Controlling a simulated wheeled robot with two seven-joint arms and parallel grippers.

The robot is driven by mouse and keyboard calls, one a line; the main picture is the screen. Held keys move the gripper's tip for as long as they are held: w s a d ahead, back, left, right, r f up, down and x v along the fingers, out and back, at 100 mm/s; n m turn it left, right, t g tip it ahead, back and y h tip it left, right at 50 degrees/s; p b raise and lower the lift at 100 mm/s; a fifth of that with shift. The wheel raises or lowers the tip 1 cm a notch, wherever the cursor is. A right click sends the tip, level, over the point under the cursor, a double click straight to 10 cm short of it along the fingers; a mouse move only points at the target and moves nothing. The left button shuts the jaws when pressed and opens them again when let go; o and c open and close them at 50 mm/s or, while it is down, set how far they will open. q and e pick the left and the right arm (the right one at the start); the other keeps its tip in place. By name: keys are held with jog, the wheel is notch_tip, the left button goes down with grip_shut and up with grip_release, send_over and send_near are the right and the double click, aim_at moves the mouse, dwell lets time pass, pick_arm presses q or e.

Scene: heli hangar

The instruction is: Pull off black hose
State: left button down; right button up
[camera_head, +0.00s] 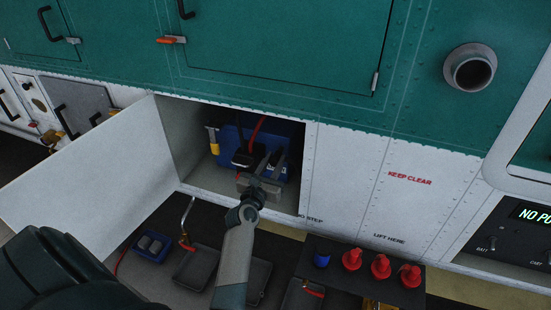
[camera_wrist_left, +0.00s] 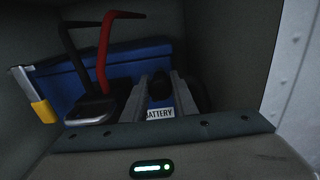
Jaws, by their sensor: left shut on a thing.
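The blue battery (camera_head: 232,140) sits inside an open white compartment, and its "BATTERY" label (camera_wrist_left: 160,113) shows in the left wrist view. A black hose (camera_wrist_left: 70,48) and a red hose (camera_wrist_left: 104,52) run down to a black connector (camera_wrist_left: 92,108) on the battery's left part. My left gripper (camera_head: 274,160) reaches into the compartment at the battery's right part. In the left wrist view its fingers (camera_wrist_left: 164,90) are shut on a dark, rounded black piece (camera_wrist_left: 161,84) above the label. Whether this piece joins the black hose cannot be seen. My right gripper is not in view.
The white compartment door (camera_head: 85,165) stands open at the left. Below stands a dark shelf (camera_head: 335,270) with red caps (camera_head: 381,266) and a blue cap (camera_head: 322,260). A round grey pipe (camera_head: 472,72) juts out at upper right.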

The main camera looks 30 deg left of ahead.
pick_arm(q)
jog(key=c, duration=1.4)
grip_release()
jog(key=shift+s+f, duration=0.1)
jog(key=shift+c, duration=0.2)
jog(key=shift+s, duration=0.1)
jog(key=shift+s+d, duration=0.1)
jog(key=shift+s, duration=0.2)
jog(key=p+v, duration=0.2)
jog(key=v, duration=1.5)
jog(key=shift+w, duration=0.1)
